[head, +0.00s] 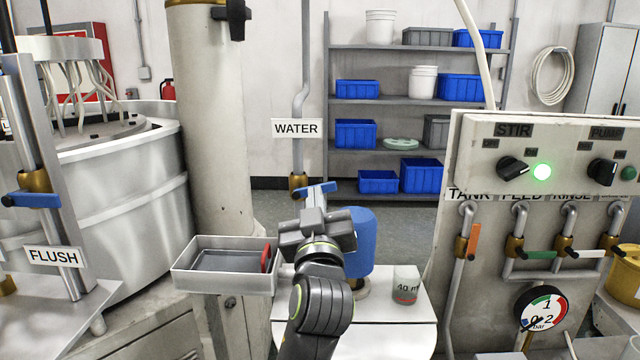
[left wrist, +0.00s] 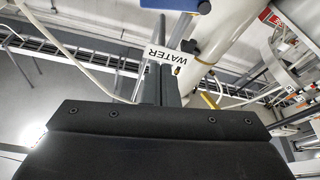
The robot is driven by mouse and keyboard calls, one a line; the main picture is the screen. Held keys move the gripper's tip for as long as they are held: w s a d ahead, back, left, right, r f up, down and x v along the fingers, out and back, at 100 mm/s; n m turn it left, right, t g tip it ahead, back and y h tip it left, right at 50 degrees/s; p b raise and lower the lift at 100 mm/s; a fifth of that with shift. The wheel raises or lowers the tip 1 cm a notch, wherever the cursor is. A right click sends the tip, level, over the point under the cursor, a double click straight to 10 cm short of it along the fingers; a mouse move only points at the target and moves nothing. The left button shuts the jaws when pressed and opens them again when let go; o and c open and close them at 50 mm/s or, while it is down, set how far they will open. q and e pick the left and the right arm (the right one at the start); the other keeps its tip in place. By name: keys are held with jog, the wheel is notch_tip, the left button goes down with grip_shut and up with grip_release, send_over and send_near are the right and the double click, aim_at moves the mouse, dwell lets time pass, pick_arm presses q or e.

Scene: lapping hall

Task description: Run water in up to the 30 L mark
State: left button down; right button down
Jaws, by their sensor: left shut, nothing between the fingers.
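The water pipe (head: 299,155) comes down the wall under a WATER sign (head: 296,128) in the head view; the sign also shows in the left wrist view (left wrist: 172,62). Its valve has a brass body (head: 298,184) and a blue lever (head: 322,189), which appears to lie across the pipe. The lever's blue end shows at the top of the left wrist view (left wrist: 178,5). My left gripper (head: 316,207) is just in front of and below the lever, its fingers shut and empty. Whether it touches the lever cannot be told. No 30 L mark is readable. My right gripper is out of view.
A FLUSH valve with a blue lever (head: 32,200) is at left. The panel (head: 475,165) with a lit green STIR lamp (head: 542,172) is at right.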

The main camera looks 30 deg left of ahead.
pick_arm(q)
notch_tip(320, 180, up, 4)
jog(key=f+p, duration=0.1)
jog(key=p, duration=0.2)
send_over(322, 184)
jog(key=s, duration=0.2)
jog(key=shift+d+f, duration=0.2)
jog(key=shift+f, duration=0.8)
jog(key=shift+d+f, duration=0.15)
jog(key=shift+f, duration=0.8)
jog(key=shift+w+d+f+m+h+b, duration=0.1)
jog(key=shift+d+f+m+h+b, duration=0.2)
jog(key=shift+f+m+b, duration=0.6)
jog(key=shift+r+p, duration=0.2)
jog(key=shift+p, duration=0.1)
